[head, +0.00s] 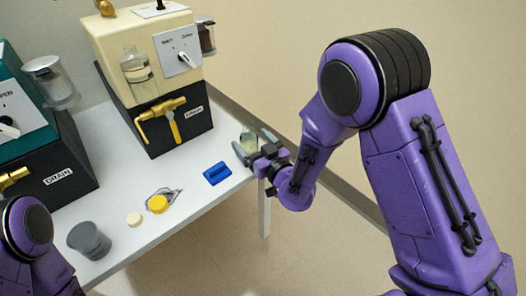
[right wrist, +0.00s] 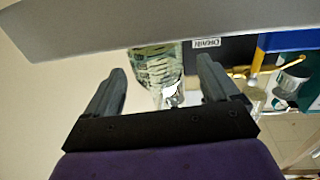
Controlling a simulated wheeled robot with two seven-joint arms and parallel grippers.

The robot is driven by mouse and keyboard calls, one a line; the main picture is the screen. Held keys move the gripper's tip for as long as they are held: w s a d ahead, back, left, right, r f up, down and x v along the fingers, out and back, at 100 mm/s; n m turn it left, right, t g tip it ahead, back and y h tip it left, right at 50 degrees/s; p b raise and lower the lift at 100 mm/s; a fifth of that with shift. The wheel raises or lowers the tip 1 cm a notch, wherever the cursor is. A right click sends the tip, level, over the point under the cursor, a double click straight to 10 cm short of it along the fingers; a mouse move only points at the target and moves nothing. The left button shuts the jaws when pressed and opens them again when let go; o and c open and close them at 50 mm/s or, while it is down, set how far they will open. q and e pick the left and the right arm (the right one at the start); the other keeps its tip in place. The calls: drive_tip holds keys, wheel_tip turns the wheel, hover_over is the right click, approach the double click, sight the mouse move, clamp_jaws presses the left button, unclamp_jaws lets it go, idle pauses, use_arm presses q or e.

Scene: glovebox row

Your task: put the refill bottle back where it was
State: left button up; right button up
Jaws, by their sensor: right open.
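A clear, greenish bottle (head: 248,141), which looks like the refill bottle, stands at the table's right edge. In the right wrist view the bottle (right wrist: 160,66) shows a pale label with dark marks, between the fingertips. My right gripper (head: 258,146) is open around it, with gaps on both sides in the wrist view; the bottle's lower part is partly hidden. A similar clear bottle (head: 136,66) sits on the front of the cream machine (head: 110,40). My left arm shows at the lower left, but its gripper is out of view.
A blue block (head: 217,173) lies left of my right gripper on the white table (head: 200,208). A yellow cap (head: 157,204), a pale disc (head: 134,218) and a grey cup (head: 89,240) lie farther left. The teal machine (head: 40,155) stands at the left. Yellow drain handles (head: 162,118) stick out.

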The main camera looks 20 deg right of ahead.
drive_tip(key=v, duration=1)
drive_tip(key=s+d+f+m+g+h, duration=0.2)
drive_tip(key=s+f+g, duration=0.1)
drive_tip(key=f, duration=0.4)
drive_tip(key=s+d+f+m+g+h, duration=0.2)
drive_tip(key=s+d+f, duration=0.15)
drive_tip(key=f, duration=0.25)
drive_tip(key=s+d+f+m+g+h, duration=0.1)
drive_tip(key=s+f+g, duration=0.25)
drive_tip(key=f, duration=0.35)
drive_tip(key=s+d+f+m+g+h, duration=0.1)
drive_tip(key=s+d+f+m+g, duration=0.1)
drive_tip(key=s, duration=0.5)
drive_tip(key=s+d+f+m+g+h, duration=0.1)
drive_tip(key=s+d+f+m+g, duration=0.1)
drive_tip(key=s+f+g, duration=0.2)
drive_tip(key=s+f, duration=0.3)
drive_tip(key=s, duration=0.1)
